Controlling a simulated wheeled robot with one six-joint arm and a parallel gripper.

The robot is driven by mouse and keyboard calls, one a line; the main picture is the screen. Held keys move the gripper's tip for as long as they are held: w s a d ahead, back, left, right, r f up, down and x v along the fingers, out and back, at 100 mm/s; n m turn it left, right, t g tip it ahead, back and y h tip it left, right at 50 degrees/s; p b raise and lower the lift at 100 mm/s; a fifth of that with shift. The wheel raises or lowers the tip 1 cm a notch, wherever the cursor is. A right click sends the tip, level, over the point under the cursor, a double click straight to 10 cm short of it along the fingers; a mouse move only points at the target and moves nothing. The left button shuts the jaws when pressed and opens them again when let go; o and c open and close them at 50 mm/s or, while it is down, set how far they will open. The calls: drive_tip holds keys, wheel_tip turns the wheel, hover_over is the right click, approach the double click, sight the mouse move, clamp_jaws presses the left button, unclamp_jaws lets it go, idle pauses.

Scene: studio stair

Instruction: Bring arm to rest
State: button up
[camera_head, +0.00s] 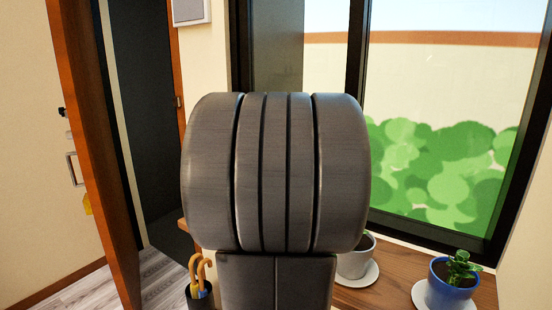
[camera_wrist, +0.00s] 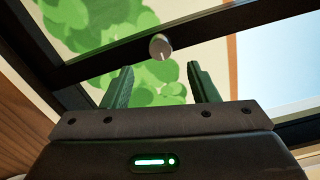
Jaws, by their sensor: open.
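My arm fills the middle of the head view as a large grey rounded link and hides what lies behind it; my gripper does not show there. In the wrist view my gripper (camera_wrist: 160,88) shows two dark green ribbed fingers standing apart, with nothing between them. Beyond the fingers is a dark-framed window (camera_wrist: 100,58), tilted in the picture, with a round light knob (camera_wrist: 160,47) on its frame. I cannot tell how far the fingertips are from the window.
A wooden ledge (camera_head: 385,295) below the window (camera_head: 440,130) bears a grey pot (camera_head: 356,262) and a blue pot with a plant (camera_head: 452,285), both on saucers. An umbrella stand (camera_head: 200,299) is at lower left. An open door (camera_head: 95,150) edge stands at left, with bare floor beside it.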

drive_tip(key=w+d+n+p, duration=0.4)
drive_tip(key=w+n+p, duration=0.2)
drive_tip(key=n, duration=1.1)
drive_tip(key=shift+w+d+n+p, duration=0.2)
drive_tip(key=shift+n+p, duration=0.2)
drive_tip(key=shift+p, duration=0.7)
drive_tip(key=shift+f, duration=0.15)
